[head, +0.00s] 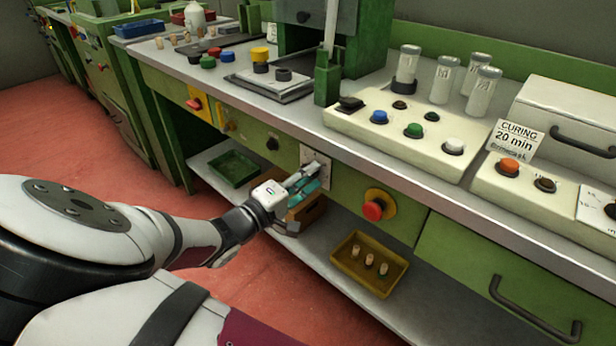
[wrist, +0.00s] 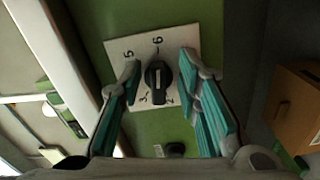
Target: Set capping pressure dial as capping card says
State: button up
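A black dial knob (wrist: 158,76) sits on a white square plate with numbers (wrist: 118,44), fixed to a green panel. I can make out 5, 6, 3 and 2 around it; I cannot tell surely which number its pointer marks. In the head view the dial plate (head: 317,163) is on the bench front, partly hidden by my gripper (head: 304,181). In the wrist view my gripper (wrist: 160,66) is open, its teal-padded fingers on either side of the knob with gaps. A capping card is not readable in either view.
A red button on a yellow base (head: 375,209) is to the right of the dial. A card (head: 516,139) on the bench reads "CURING 20 min". Below, the shelf holds a yellow tray (head: 344,272) with 3 corks and a green tray (head: 233,168).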

jog(key=v, duration=1.2)
jog(key=shift+w, duration=0.1)
dwell(0.4)
